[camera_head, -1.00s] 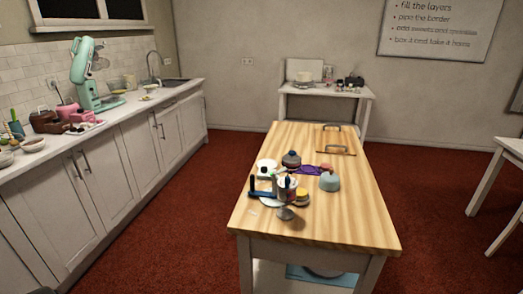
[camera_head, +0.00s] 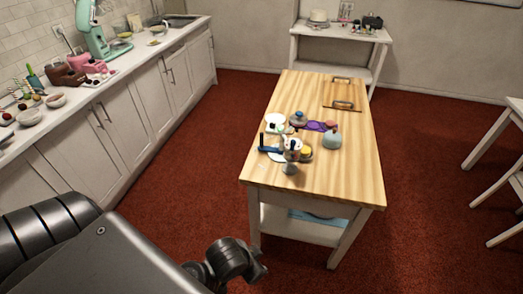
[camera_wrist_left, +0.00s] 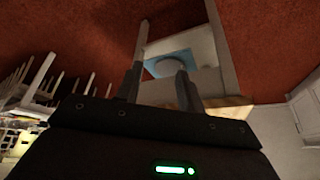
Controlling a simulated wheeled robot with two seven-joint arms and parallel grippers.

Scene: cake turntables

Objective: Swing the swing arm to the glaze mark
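A small cluster of cake tools stands on the wooden table (camera_head: 310,185) in the head view. A dark blue bar (camera_head: 269,150), probably the swing arm or its handle, lies at the cluster's left beside a white pot-like part (camera_head: 292,145). A small grey pedestal (camera_head: 290,168) stands in front. I cannot make out the glaze mark at this size. My left gripper (camera_wrist_left: 159,72) is open and empty in the left wrist view, with its two dark fingers apart. It is away from the cluster, which does not show in that view. My right gripper is not in view.
A blue-grey dome (camera_head: 332,140), a purple mat (camera_head: 314,126), a dark-topped item (camera_head: 298,118) and a yellow item (camera_head: 306,153) crowd the cluster. A handled wooden board (camera_head: 343,94) lies at the back. The table's front is clear. A white counter (camera_head: 125,75) runs along the left.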

